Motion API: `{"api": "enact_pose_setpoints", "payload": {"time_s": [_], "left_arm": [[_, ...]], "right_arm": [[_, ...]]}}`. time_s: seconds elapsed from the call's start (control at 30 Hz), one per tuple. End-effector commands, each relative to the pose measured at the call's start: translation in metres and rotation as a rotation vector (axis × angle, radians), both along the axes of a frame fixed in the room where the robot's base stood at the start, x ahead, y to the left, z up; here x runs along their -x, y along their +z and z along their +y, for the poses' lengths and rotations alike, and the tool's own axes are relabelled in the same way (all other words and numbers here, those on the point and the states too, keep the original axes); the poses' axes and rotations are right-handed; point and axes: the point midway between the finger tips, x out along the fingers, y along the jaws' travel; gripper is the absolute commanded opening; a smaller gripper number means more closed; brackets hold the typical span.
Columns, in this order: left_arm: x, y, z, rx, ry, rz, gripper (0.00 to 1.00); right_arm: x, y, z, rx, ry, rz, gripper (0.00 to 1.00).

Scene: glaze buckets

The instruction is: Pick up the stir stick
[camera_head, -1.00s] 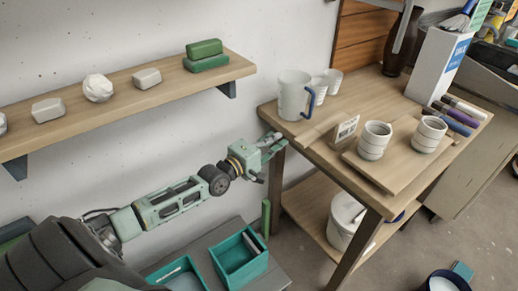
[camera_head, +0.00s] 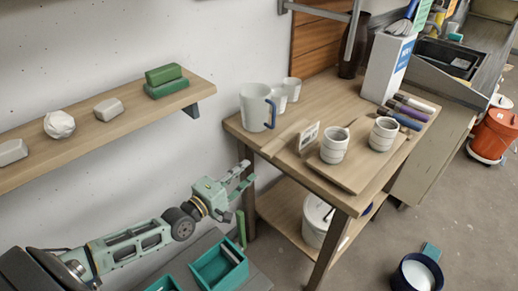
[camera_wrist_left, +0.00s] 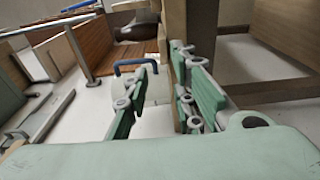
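A flat wooden strip (camera_head: 284,138) lies along the left side of the table top; I cannot tell whether it is the stir stick. A short dark stick (camera_head: 328,214) shows at the white bucket (camera_head: 316,222) on the lower shelf. My left gripper (camera_head: 247,176) is open and empty, by the table's left leg and below the table top. In the left wrist view its open fingers (camera_wrist_left: 160,85) show with the white pitcher (camera_wrist_left: 155,92) beyond them. My right gripper is not in view.
The table (camera_head: 340,100) carries a pitcher (camera_head: 257,107), cups, markers (camera_head: 412,108) and a small board with two cups. A wall shelf (camera_head: 130,120) is at left, teal bins (camera_head: 220,262) below. A dark blue bucket (camera_head: 417,272) stands on the floor.

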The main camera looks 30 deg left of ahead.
Motion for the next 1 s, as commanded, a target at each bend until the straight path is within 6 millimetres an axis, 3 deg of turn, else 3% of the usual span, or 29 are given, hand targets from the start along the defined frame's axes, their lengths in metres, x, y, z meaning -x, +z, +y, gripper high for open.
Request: {"api": "enact_pose_setpoints", "payload": {"time_s": [0.17, 0.7, 1.0], "left_arm": [[-0.013, -0.002, -0.005, 0.002, -0.001, -0.004, 0.23], [-0.084, -0.004, -0.022, 0.000, -0.001, -0.002, 0.23], [-0.096, -0.002, -0.025, 0.000, -0.001, 0.000, 0.23]], "right_arm": [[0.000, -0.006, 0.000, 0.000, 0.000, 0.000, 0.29], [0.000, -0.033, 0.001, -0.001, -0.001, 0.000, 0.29], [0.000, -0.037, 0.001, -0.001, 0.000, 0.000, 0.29]]}}
